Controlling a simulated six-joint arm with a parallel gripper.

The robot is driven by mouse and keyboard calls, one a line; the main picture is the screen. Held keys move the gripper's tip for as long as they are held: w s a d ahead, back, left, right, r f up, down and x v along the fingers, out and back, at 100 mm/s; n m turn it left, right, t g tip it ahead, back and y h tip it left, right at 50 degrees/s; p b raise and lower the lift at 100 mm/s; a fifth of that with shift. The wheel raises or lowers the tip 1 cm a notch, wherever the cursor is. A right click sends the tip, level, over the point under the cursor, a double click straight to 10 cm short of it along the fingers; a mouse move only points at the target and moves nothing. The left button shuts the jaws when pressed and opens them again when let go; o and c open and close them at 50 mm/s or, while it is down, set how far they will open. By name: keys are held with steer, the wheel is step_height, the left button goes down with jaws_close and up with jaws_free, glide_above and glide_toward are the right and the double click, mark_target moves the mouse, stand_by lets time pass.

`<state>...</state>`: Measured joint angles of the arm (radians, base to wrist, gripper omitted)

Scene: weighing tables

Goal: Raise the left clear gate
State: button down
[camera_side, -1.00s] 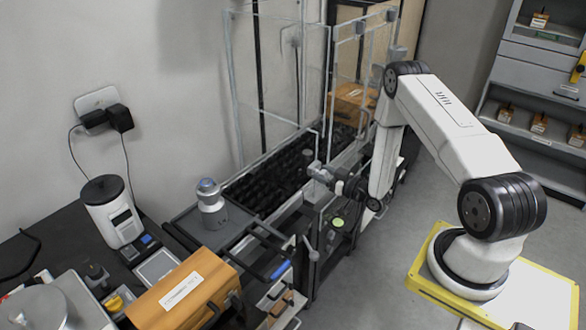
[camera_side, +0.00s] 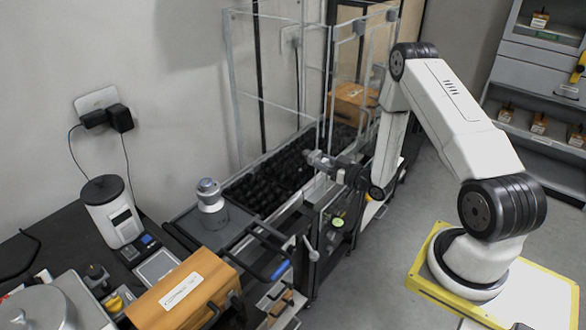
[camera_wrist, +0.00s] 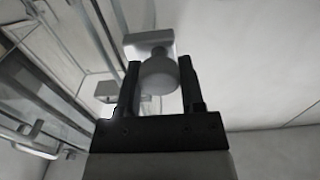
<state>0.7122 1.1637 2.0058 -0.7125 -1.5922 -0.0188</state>
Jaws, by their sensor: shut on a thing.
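The left clear gate (camera_side: 328,80) is a see-through pane with a pale metal frame on the front of the clear enclosure in the side view. My gripper (camera_side: 312,157) is at the lower front of the enclosure, above the dark bed. In the wrist view my gripper (camera_wrist: 160,85) has its two black fingers on either side of a round pale grey knob (camera_wrist: 158,76). It is shut on this knob. The knob sits on a light bracket behind it. How far the gate stands above its lowest place is hard to tell.
Clear panes and metal posts stand close around my gripper. A grey canister (camera_side: 210,202) stands on a tray to the left. A wooden box (camera_side: 185,292) and a white canister (camera_side: 112,212) are on the black bench. Open floor (camera_side: 350,285) lies in front.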

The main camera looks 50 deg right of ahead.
step_height(320, 180, up, 17)
stand_by(0.6)
steer(key=c, duration=0.5)
jaws_free()
steer(key=shift+s, duration=0.1)
steer(key=s, duration=0.7)
steer(key=shift+s, duration=0.35)
steer(key=shift+w, duration=0.1)
